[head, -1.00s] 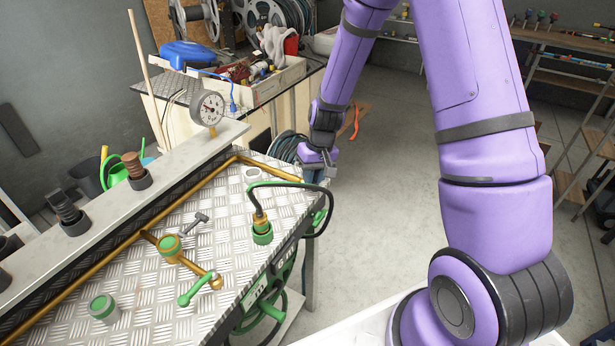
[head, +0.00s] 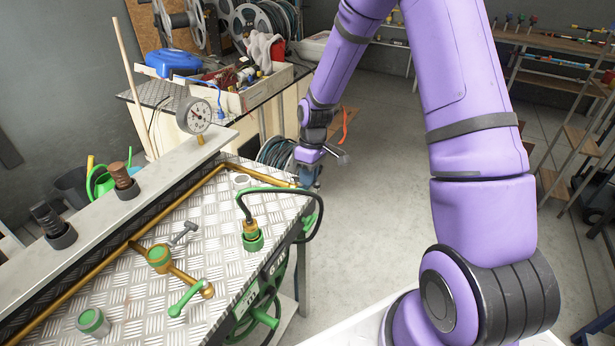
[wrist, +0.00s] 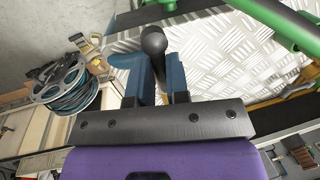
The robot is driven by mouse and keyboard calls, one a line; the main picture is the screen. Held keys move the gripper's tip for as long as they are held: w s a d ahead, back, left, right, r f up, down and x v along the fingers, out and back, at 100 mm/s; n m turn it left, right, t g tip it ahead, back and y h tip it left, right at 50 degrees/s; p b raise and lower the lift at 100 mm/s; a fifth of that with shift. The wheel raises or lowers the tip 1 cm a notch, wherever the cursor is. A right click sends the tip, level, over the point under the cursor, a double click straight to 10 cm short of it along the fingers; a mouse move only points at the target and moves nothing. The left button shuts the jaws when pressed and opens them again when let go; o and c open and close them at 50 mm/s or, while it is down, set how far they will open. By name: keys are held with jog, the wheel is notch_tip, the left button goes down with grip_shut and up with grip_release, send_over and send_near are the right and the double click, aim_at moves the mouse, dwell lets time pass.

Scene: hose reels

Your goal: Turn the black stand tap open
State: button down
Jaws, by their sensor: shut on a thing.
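My gripper (head: 309,172) is at the far right corner of the metal-topped bench. In the wrist view its two blue fingers (wrist: 154,78) are shut on the black tap handle (wrist: 153,42), whose rounded end stands up between them. The tap's body is mostly hidden behind my gripper and wrist.
A brass pipe (head: 215,178) runs along the checker-plate bench top (head: 205,215). A green-and-brass fitting with a black hose (head: 272,190) stands near the corner. A green wheel (head: 262,318) sits below. Open floor (head: 385,200) lies right of the bench.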

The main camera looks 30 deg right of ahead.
jog(key=shift+s+d+f, duration=0.2)
jog(key=shift+s, duration=0.15)
jog(key=c, duration=1.1)
grip_release()
jog(key=shift+w+r, duration=0.1)
jog(key=shift+w+r, duration=0.1)
jog(key=shift+r, duration=0.1)
notch_tip(320, 180, up, 10)
jog(key=w+d, duration=0.1)
jog(key=shift+d, duration=0.35)
jog(key=shift+r, duration=0.15)
